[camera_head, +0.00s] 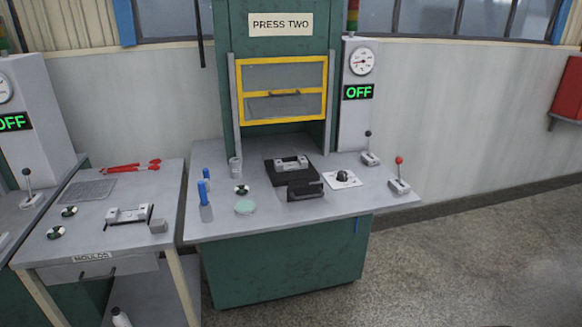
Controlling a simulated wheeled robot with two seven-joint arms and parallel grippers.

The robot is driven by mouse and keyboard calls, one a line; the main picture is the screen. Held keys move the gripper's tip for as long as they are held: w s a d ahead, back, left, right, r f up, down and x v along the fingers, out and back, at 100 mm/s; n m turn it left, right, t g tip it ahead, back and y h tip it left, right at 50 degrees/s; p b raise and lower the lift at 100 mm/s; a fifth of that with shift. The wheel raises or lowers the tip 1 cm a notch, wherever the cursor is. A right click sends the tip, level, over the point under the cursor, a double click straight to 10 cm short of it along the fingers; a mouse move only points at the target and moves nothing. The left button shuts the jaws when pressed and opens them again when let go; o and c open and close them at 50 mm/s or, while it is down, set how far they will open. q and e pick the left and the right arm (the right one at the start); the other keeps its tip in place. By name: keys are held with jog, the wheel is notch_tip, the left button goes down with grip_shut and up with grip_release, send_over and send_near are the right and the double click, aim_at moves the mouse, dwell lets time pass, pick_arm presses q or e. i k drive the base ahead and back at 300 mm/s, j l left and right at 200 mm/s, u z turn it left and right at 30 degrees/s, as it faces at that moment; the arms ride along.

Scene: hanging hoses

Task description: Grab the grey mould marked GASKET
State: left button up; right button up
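A light grey mould-like block (129,213) with a raised handle sits on the left table (80,245), whose front label reads MOULDS. A dark strip shows along its right side. A similar grey block (290,163) sits on a black plate (270,176) on the press table. A dark grey block (305,190) lies in front of that plate. The word GASKET is too small to read on any of them, so I cannot tell which one bears it. Neither of my grippers is in view.
PRESS TWO (280,25) stands behind the right table with a yellow-framed guard (282,90) and an OFF display (359,92). The floor at right is clear.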

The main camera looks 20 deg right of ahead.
aim_at(302, 162)
jog(key=i+l+u, duration=0.35)
jog(key=i+l, duration=0.15)
jog(key=i+l+u, duration=0.2)
jog(key=l, duration=0.25)
jog(key=i+l+u, duration=0.15)
jog(key=l, duration=0.25)
jog(key=i+l+u, duration=0.2)
jog(key=l, duration=0.2)
jog(key=i+l+u, duration=0.15)
jog(key=l, duration=0.3)
jog(key=i, duration=0.1)
